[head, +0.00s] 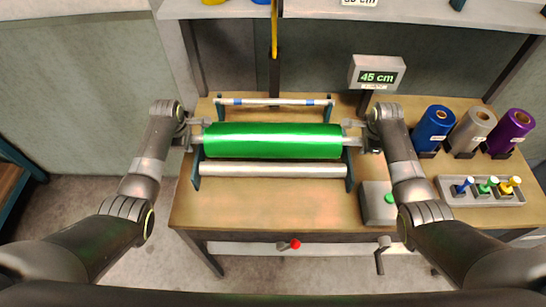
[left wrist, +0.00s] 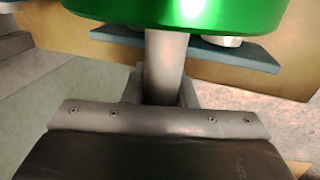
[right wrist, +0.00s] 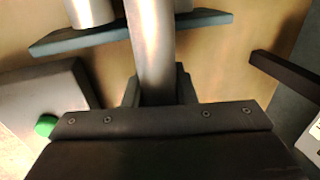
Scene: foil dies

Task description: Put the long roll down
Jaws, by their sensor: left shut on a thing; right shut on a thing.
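The long green roll (head: 272,141) lies level, left to right, over the machine on the bench in the head view. A grey core sticks out at each end. My left gripper (head: 194,137) is shut on the left core end, which shows in the left wrist view (left wrist: 165,55). My right gripper (head: 352,136) is shut on the right core end, seen in the right wrist view (right wrist: 152,50). A silver roller (head: 272,170) sits in front of the roll between dark blue side plates (head: 349,172). I cannot tell whether the roll touches the plates.
A thin bar (head: 273,102) runs behind the roll. A display (head: 377,76) reads 45 cm. Blue (head: 434,126), grey (head: 471,132) and purple (head: 511,132) rolls stand at right, behind a tray (head: 482,197) of small coloured pieces. A box with a green button (head: 379,208) stands front right. The bench's front left is clear.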

